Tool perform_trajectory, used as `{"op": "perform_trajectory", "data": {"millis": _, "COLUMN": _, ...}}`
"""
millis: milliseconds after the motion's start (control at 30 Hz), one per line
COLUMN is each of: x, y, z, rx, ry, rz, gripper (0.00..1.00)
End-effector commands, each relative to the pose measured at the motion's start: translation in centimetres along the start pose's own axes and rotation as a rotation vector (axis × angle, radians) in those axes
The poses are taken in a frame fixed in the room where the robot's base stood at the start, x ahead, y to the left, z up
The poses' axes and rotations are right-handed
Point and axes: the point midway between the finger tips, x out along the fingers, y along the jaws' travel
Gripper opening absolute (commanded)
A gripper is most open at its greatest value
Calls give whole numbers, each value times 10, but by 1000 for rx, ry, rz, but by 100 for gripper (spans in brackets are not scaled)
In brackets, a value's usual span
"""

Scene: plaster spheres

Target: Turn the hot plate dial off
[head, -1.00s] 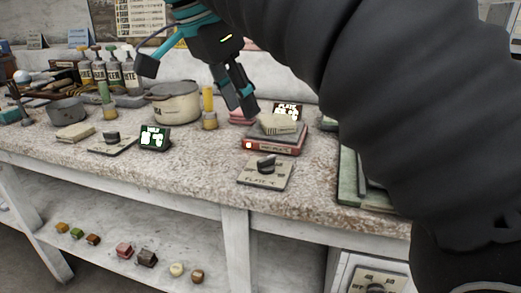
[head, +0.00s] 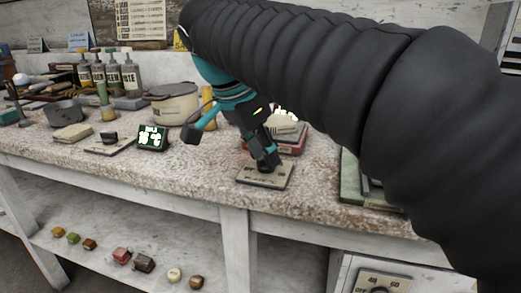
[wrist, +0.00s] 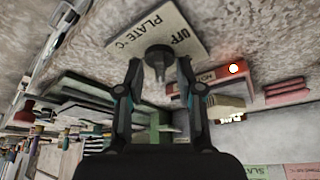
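The dial's beige plate (head: 250,178), lettered "PLATE °C" and "OFF" in the wrist view (wrist: 128,40), lies near the bench's front edge. Its dark knob (wrist: 158,54) stands up between my fingertips in the wrist view. My gripper (head: 264,163) points down over the plate and hides the knob in the head view. In the wrist view my gripper (wrist: 160,72) has its fingers apart, one on each side of the knob, with gaps visible. The red hot plate (head: 291,148) sits behind; its light (wrist: 233,68) glows. The knob's exact setting is unclear.
A green-edged stack (head: 350,180) lies to the right, under my arm. The bench front between is clear.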

Motion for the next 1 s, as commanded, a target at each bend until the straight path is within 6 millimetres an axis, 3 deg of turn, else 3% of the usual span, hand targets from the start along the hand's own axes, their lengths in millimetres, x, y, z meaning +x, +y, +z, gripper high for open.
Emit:
{"op": "perform_trajectory", "data": {"millis": 100, "x": 0, "y": 0, "z": 0, "rx": 0, "ry": 0, "rz": 0, "gripper": 36}}
{"op": "perform_trajectory", "data": {"millis": 233, "x": 0, "y": 0, "z": 0, "rx": 0, "ry": 0, "rz": 0, "gripper": 4}}
{"op": "perform_trajectory", "data": {"millis": 267, "x": 0, "y": 0, "z": 0, "rx": 0, "ry": 0, "rz": 0, "gripper": 0}}
{"op": "perform_trajectory", "data": {"millis": 667, "x": 0, "y": 0, "z": 0, "rx": -27, "ry": 0, "rz": -12, "gripper": 0}}
{"op": "perform_trajectory", "data": {"millis": 1000, "x": 0, "y": 3, "z": -1, "rx": -215, "ry": 2, "rz": -92, "gripper": 0}}
